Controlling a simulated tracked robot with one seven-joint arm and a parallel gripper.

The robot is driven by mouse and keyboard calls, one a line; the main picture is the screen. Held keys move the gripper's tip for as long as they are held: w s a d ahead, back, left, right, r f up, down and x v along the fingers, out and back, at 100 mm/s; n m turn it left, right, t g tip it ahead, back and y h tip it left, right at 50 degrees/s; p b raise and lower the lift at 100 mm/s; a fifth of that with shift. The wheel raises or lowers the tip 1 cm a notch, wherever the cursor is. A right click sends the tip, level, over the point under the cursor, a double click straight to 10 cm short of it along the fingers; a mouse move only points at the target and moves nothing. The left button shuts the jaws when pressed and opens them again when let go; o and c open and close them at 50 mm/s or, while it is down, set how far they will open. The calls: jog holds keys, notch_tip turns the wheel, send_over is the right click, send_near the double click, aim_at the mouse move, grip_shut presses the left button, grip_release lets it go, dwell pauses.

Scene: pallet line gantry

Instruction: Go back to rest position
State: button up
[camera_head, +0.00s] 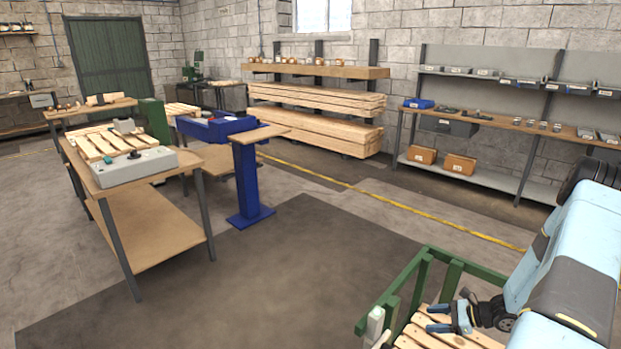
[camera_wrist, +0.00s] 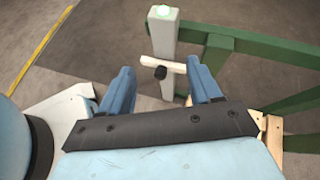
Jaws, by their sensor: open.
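My gripper (camera_head: 432,318) is at the lower right of the head view, above wooden slats (camera_head: 450,335) and inside a green frame (camera_head: 405,285). Its two blue fingers are apart, and they also show in the wrist view (camera_wrist: 162,82). No object is clamped between them. A grey post (camera_head: 375,324) with a pale top stands just left of the gripper. I cannot tell whether the right finger touches the strip.
A workbench (camera_head: 165,235) with slats and a grey control box (camera_head: 125,166) stands at the left. A blue pedestal (camera_head: 248,180) stands beside it. Stacked planks (camera_head: 310,115) and a shelf bench (camera_head: 490,118) line the back wall. The floor between (camera_head: 300,250) is clear.

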jog(key=s+a+r+n+g+h, duration=0.15)
jog(key=a+r+n, duration=0.25)
jog(key=r, duration=0.8)
jog(key=s+a+r+n+g+h, duration=0.1)
jog(key=a+r+n+h, duration=0.3)
jog(key=r, duration=0.7)
jog(key=s+a+r+n+g, duration=0.1)
jog(key=a+r+n+g, duration=0.3)
jog(key=r, duration=0.8)
jog(key=s+a+r+n+t+h, duration=0.2)
jog(key=s+r+n+t, duration=0.1)
jog(key=s+r, duration=0.6)
jog(key=s+a+r+n+t+h, duration=0.2)
jog(key=s+r+n, duration=0.4)
jog(key=s+r, duration=0.4)
jog(key=shift+s+a+r+n+t+h, duration=0.2)
jog(key=shift+s+a+n+t+h, duration=0.1)
jog(key=shift+s+t+h, duration=0.65)
jog(key=shift+w, duration=0.1)
